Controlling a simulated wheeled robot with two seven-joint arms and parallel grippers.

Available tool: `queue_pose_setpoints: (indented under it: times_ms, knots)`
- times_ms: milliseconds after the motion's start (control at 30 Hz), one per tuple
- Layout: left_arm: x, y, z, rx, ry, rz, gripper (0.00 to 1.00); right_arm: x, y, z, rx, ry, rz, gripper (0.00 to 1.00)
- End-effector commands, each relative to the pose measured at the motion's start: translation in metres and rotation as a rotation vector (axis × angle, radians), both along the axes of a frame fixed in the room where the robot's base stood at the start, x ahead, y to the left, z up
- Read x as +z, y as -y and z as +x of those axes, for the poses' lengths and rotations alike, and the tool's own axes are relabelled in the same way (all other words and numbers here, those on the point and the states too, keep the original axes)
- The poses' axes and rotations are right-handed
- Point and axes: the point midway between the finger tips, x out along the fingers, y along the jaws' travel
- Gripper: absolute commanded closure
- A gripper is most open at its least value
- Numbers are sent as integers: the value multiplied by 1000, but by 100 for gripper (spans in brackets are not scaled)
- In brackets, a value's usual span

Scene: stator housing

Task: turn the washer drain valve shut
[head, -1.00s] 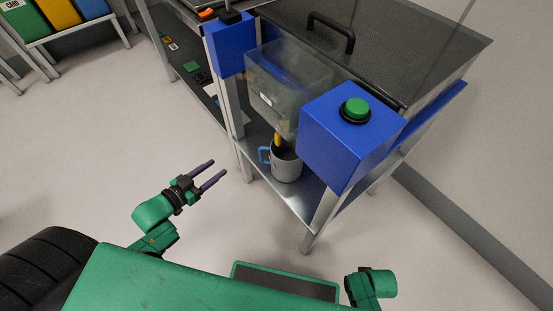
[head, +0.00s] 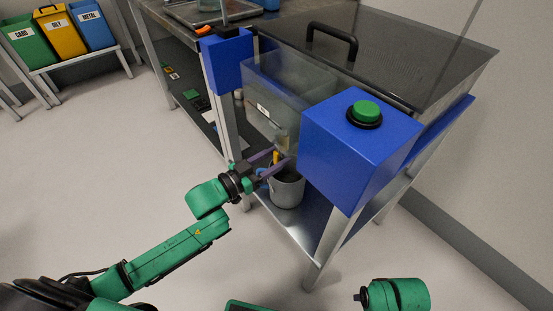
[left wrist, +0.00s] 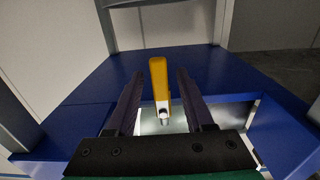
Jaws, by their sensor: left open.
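The drain valve's yellow lever (left wrist: 158,82) stands between the two fingers of my open left gripper (left wrist: 160,95) in the left wrist view. I see a gap on each side, so the fingers do not seem to touch it. In the head view the lever (head: 276,157) shows small below the clear washer tank (head: 272,98), with my left gripper (head: 274,160) beside it. A grey cup with a blue handle (head: 288,188) stands under the valve on the lower shelf. My right gripper is not in view; only a green part of that arm shows.
A blue box with a green button (head: 364,112) juts out right of the valve. A blue block (head: 226,62) and a metal leg stand on the left. The steel shelf (head: 308,222) lies below. Colored bins (head: 60,36) stand far left, with free floor before them.

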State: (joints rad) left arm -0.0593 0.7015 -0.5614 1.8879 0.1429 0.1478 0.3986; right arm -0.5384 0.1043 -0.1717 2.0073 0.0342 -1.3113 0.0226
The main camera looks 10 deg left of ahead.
Motion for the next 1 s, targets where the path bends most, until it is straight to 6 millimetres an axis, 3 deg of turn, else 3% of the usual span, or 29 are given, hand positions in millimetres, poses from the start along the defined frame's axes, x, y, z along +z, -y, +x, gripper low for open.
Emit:
queue_pose_setpoints:
  times_ms: [233,267,367,400,1000]
  knots:
    - [0,1,2,0,0,0,48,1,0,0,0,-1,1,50]
    - [0,1,2,0,0,0,55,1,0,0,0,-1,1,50]
    - [0,1,2,0,0,0,93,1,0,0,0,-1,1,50]
    - [0,1,2,0,0,0,100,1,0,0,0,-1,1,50]
    - [0,1,1,0,0,0,100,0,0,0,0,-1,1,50]
